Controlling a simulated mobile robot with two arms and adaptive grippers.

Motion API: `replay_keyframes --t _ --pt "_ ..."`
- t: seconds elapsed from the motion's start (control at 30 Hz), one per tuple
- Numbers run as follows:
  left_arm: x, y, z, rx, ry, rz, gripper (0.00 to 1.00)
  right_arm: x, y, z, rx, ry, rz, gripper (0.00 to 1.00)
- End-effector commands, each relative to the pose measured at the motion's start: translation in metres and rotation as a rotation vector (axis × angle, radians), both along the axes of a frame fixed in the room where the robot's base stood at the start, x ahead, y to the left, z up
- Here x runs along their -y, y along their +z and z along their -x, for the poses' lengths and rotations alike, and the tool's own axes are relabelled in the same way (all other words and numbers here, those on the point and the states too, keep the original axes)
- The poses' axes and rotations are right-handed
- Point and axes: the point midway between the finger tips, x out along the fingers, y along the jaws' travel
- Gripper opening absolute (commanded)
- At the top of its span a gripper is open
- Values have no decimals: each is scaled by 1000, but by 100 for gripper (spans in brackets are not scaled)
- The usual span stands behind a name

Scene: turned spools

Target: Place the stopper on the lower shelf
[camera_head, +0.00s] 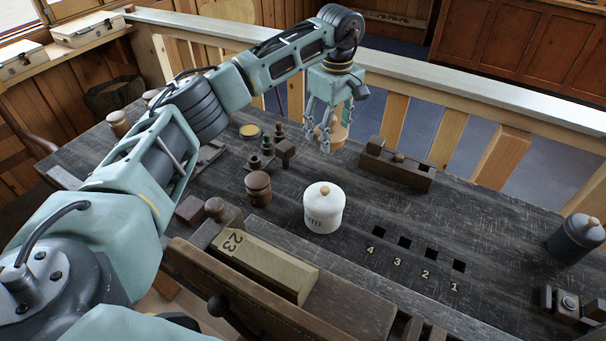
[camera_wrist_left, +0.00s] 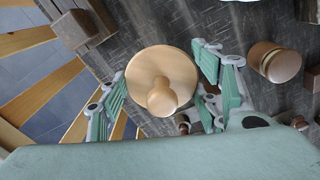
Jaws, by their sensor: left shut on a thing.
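The stopper (camera_wrist_left: 165,68), a pale round wooden disc with a small knob, sits between the fingers of my left gripper in the left wrist view. My left gripper (camera_head: 324,138) is shut on it, above the far side of the dark workbench. In the head view the stopper (camera_head: 339,131) is partly hidden by the fingers. I cannot make out which surface is the lower shelf. My right gripper is not in view.
A white lidded jar (camera_head: 323,212) and a brown wooden jar (camera_head: 258,188) stand on the bench (camera_head: 400,215). A wooden plane (camera_head: 396,166) lies right of the gripper. Numbered square holes are at the right, and a dark canister (camera_head: 574,240) beyond. A pale railing (camera_head: 440,75) runs behind.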

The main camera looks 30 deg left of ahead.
Motion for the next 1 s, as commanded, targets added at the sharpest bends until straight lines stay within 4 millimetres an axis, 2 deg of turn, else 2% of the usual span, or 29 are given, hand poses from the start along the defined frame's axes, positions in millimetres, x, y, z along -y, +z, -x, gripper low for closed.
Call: replay_keyframes --t 0.3,0.43,0.67,0.9,1.0 --pt "-25 -36 60 -3 1 -2 30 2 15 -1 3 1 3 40" --pt "-31 -47 76 -2 2 -2 30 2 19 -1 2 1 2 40" --pt "-33 -60 83 -2 2 0 30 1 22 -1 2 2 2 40" --pt "-33 -91 82 -2 2 0 30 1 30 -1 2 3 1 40" --pt "-33 -92 81 0 1 0 30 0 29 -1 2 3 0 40"
